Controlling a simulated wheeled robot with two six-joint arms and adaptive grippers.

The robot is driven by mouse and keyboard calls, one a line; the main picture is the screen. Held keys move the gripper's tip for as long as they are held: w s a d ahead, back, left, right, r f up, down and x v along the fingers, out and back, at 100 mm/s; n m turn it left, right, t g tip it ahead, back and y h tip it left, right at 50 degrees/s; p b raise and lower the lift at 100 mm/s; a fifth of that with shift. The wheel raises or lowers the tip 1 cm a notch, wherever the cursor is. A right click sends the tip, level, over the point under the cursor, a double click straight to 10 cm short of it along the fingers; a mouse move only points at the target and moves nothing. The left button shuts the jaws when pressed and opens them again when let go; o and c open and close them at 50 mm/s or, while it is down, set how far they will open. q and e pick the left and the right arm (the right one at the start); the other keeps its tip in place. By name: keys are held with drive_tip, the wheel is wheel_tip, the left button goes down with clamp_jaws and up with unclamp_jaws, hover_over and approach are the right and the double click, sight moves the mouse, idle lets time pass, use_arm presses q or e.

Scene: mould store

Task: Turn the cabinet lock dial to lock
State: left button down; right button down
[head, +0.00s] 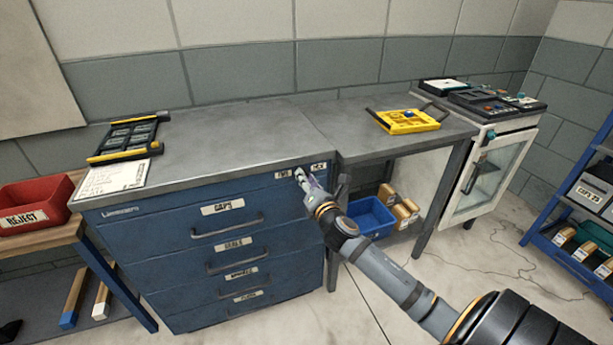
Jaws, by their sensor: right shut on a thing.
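The blue drawer cabinet (160,243) stands under the grey worktop, with several labelled drawers that look closed. My right gripper (300,176) is at the cabinet's upper right front corner, just below the worktop edge. The label print is too small to read surely. My left gripper is not in view.
A yellow-edged black mould (126,138) and a white sheet (113,178) lie on the worktop's left. A yellow tray (407,121) sits at right. A red reject bin (37,200) stands left. A blue bin (370,217) is under the bench. The worktop's middle is clear.

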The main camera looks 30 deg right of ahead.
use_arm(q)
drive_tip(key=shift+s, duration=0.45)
use_arm(e)
drive_tip(key=shift+f+m, duration=0.15)
drive_tip(key=shift+m, duration=4.75)
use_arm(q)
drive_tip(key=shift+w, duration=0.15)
use_arm(e)
drive_tip(key=c, duration=1)
unclamp_jaws()
drive_tip(key=shift+d, duration=0.1)
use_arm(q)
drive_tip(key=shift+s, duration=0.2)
use_arm(e)
drive_tip(key=v, duration=1.2)
